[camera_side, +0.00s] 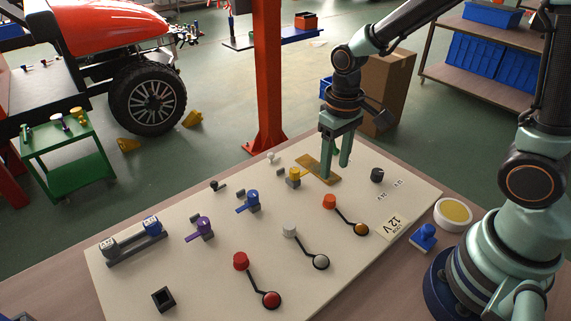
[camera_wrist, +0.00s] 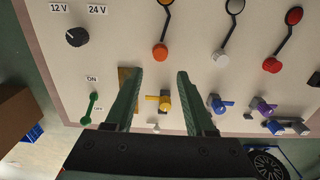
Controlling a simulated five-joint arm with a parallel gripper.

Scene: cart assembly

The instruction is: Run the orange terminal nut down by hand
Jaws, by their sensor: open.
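The orange terminal nut (camera_side: 330,202) stands upright on the pale board, a black link running from its foot to a yellow-orange knob (camera_side: 361,228). In the wrist view the nut (camera_wrist: 160,51) appears just beyond the gap between my fingertips, roughly centred. My gripper (camera_side: 335,174) points down with its two green fingers apart and nothing between them. In the side view it is behind the nut, by the brass plate (camera_side: 312,168). The wrist view also shows my gripper (camera_wrist: 160,74) open. Nothing hides the nut, but its thread is not visible.
A yellow-handled part (camera_side: 293,177) stands close left of my gripper. A black dial (camera_side: 377,175) is to the right. White (camera_side: 289,231) and red (camera_side: 240,261) terminals with links stand front left. Blue (camera_side: 249,200) and purple (camera_side: 203,227) handles lie further left. Bare board surrounds the nut.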

